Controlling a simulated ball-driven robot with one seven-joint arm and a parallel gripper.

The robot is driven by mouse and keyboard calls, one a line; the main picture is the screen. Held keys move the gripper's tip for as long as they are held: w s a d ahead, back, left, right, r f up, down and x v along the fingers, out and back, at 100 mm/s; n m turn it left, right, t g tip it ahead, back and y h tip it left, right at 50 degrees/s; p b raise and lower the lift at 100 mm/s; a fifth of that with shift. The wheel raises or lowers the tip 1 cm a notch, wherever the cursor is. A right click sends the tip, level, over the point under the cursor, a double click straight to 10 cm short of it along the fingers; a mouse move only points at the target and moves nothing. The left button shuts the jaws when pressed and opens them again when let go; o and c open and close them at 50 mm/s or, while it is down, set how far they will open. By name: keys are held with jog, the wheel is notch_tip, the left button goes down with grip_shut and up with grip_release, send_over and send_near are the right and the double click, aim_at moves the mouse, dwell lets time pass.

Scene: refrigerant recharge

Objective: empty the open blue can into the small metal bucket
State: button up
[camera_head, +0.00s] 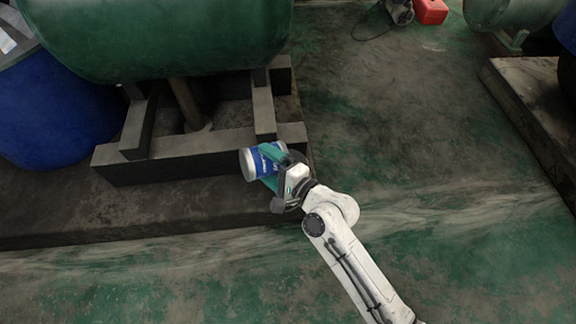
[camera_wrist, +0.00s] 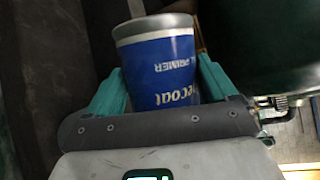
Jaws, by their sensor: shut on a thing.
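The blue can (camera_head: 259,163) has silver ends and is held in my gripper (camera_head: 270,166). In the camera_head view it lies nearly sideways, with a silver end facing left. In the camera_wrist view the blue can (camera_wrist: 158,72) sits between the two teal fingers, with its white lettering upside down. My gripper is shut on its sides. I cannot see into the can or tell whether anything is flowing from it. I cannot make out the small metal bucket in either view.
A large green tank (camera_head: 160,35) rests on a dark support frame (camera_head: 200,158) just left of and behind the can. A blue drum (camera_head: 55,110) stands at the far left. A red container (camera_head: 430,11) is at the back.

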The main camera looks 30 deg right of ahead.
jog(key=shift+a+n, duration=0.25)
jog(key=shift+n, duration=0.05)
jog(key=r+p, duration=0.1)
jog(key=p, duration=0.2)
jog(key=shift+a+r+n, duration=0.15)
jog(key=shift+a+n, duration=0.05)
jog(key=shift+n, duration=0.1)
jog(key=shift+a+r+g+h+p, duration=0.15)
jog(key=shift+g+h+p, duration=0.2)
jog(key=shift+p, duration=0.35)
jog(key=shift+a+n+h+p, duration=0.25)
jog(key=shift+n+p, duration=0.25)
jog(key=shift+p, duration=0.15)
jog(key=shift+a+f+n+p, duration=0.2)
jog(key=shift+f+n+p, duration=0.1)
jog(key=shift+f+n, duration=0.3)
jog(key=shift+f, duration=0.1)
jog(key=shift+a+h+p, duration=0.15)
jog(key=shift+h+p, duration=0.15)
jog(key=shift+p, duration=0.45)
